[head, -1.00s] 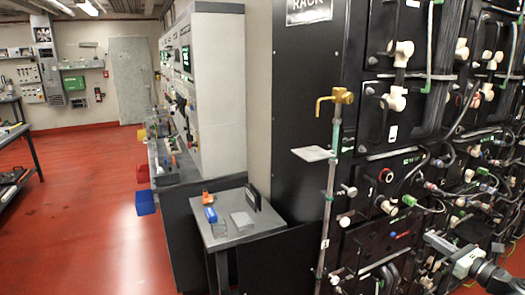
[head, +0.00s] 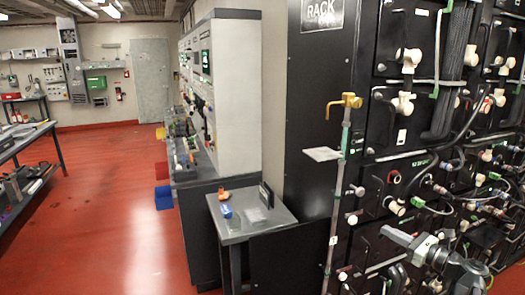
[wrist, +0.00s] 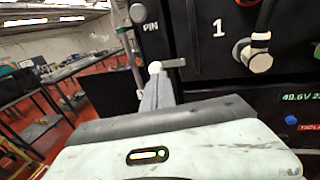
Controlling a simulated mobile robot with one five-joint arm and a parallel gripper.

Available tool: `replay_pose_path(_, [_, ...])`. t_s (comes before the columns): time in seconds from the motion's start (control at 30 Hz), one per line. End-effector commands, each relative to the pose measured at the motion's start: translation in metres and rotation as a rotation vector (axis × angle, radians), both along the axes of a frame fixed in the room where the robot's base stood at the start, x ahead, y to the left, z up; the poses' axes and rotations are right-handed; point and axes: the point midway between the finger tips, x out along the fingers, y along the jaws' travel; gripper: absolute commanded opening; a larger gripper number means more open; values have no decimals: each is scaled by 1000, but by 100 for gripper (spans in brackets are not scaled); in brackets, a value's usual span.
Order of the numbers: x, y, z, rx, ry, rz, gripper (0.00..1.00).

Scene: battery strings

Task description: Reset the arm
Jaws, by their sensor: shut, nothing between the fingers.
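My arm reaches in from the lower right of the head view, in front of the black battery rack (head: 315,110). My gripper (head: 390,234) is at its left end, beside the lower rack units, shut and empty. In the wrist view my gripper (wrist: 156,92) shows as narrow grey fingers, closed together, pointing away past the pale wrist housing. The rack front stands to the right of the fingers there, with a white valve fitting (wrist: 257,52) and a lit voltage display (wrist: 302,99). I cannot tell the exact gap between fingers and rack.
A brass tap (head: 343,103) on an upright tube and a small pale shelf (head: 323,154) stick out from the rack. A small grey table (head: 262,232) with small items stands left of it. Red floor (head: 120,220) lies open further left.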

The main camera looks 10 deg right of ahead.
Motion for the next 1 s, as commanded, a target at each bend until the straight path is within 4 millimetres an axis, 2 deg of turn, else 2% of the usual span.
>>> replay_pose_path(0.03, [12,26,3,-8,8,43,0])
replay_pose_path(0.07, [19,42,2,-16,18,69,0])
replay_pose_path(0.17, [42,111,-6,-63,61,180,0])
replay_pose_path(0.2, [49,144,-11,-100,81,235,0])
replay_pose_path(0.27, [56,197,-23,-181,109,326,0])
replay_pose_path(0.3, [58,231,-32,-249,121,389,0])
replay_pose_path(0.4, [50,311,-59,-462,130,561,0])
replay_pose_path(0.5, [30,375,-90,-722,97,753,0])
replay_pose_path(0.6, [3,416,-120,-1011,29,963,0])
replay_pose_path(0.67, [-14,427,-138,-1195,-28,1099,0])
replay_pose_path(0.77, [-35,418,-161,-1477,-128,1320,0])
replay_pose_path(0.9, [-51,363,-179,-1778,-240,1614,0])
replay_pose_path(1.0, [-57,335,-182,-1892,-328,1799,0])
